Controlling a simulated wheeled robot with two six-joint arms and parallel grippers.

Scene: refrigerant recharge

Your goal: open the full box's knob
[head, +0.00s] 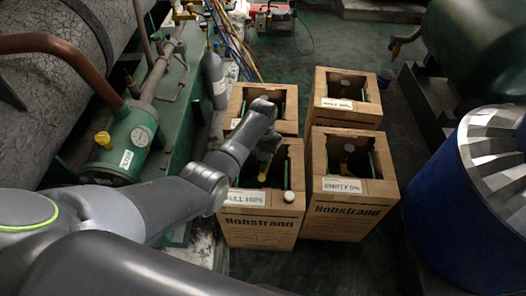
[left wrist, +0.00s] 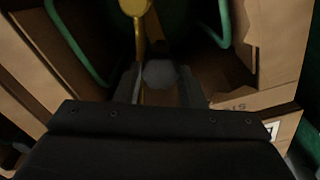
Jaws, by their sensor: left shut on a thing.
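The full box (head: 257,231) is an open cardboard carton with a "FULL 100%" label, front left in the group of cartons. My left arm reaches over it, and the left gripper (head: 268,143) points down into its opening. In the left wrist view a grey, faceted round knob (left wrist: 161,74) sits between the two fingers of the left gripper (left wrist: 160,88), which is shut on it. A yellow valve part (left wrist: 135,8) shows beyond the knob, with green handle bars on both sides. Much of the box's inside is dark or hidden by my arm. My right gripper is not in view.
The "EMPTY 0%" carton (head: 345,212) stands close on the right. Two more cartons (head: 349,116) stand behind. A small white round cap (head: 289,196) is at the full box's front right corner. A blue drum (head: 460,215) is at right, and green machinery (head: 115,160) at left.

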